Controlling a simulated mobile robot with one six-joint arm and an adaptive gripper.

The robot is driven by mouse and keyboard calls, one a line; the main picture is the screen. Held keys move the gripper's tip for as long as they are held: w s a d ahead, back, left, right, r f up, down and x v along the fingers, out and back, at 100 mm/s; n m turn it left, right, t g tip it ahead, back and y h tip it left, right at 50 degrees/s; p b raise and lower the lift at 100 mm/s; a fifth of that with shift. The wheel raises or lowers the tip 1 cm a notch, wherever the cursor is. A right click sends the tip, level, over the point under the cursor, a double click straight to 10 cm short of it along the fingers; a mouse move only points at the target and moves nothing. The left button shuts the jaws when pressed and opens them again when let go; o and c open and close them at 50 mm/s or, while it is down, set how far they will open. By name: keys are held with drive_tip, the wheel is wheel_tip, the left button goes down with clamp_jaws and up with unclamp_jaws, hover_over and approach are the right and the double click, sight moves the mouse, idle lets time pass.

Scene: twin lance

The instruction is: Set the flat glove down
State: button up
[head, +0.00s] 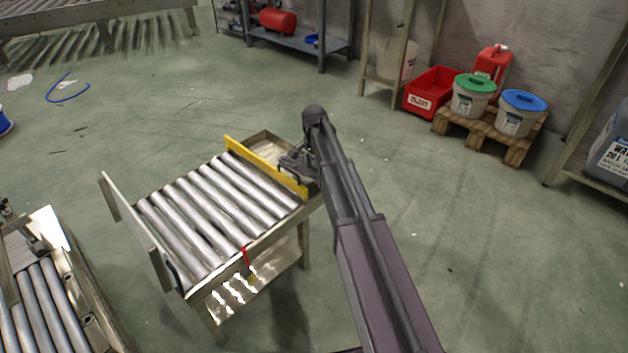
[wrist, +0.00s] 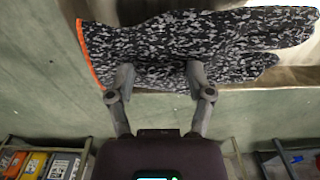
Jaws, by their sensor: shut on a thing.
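The glove (wrist: 160,40) is speckled black, grey and white with an orange cuff edge at its left, and spans the top of the wrist view. My gripper (wrist: 160,82) is shut on it, with both fingertips against its near edge. In the head view my gripper (head: 297,164) is beside the yellow bar at the far right end of the roller conveyor (head: 215,200). The arm and gripper mostly hide the glove there. I cannot tell whether the glove touches the surface below.
A shallow metal tray (head: 262,146) lies behind the yellow bar (head: 260,165). A second roller unit (head: 40,300) stands at lower left. A red bin (head: 432,92) and lidded buckets on a pallet (head: 490,132) stand at upper right. The floor between is mostly clear.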

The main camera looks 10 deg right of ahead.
drive_tip(key=shift+f, duration=0.55)
drive_tip(key=shift+f+b, duration=1.85)
drive_tip(key=shift+b, duration=0.3)
drive_tip(key=shift+f, duration=0.1)
drive_tip(key=o, duration=1)
wheel_tip(320, 180, up, 12)
drive_tip(key=p, duration=1.2)
drive_tip(key=shift+s, duration=0.1)
drive_tip(key=s+n, duration=0.3)
drive_tip(key=s, duration=0.6)
drive_tip(key=s+n, duration=0.4)
drive_tip(key=s, duration=0.6)
drive_tip(key=s+n, duration=0.3)
drive_tip(key=s, duration=0.7)
drive_tip(key=shift+n, duration=0.4)
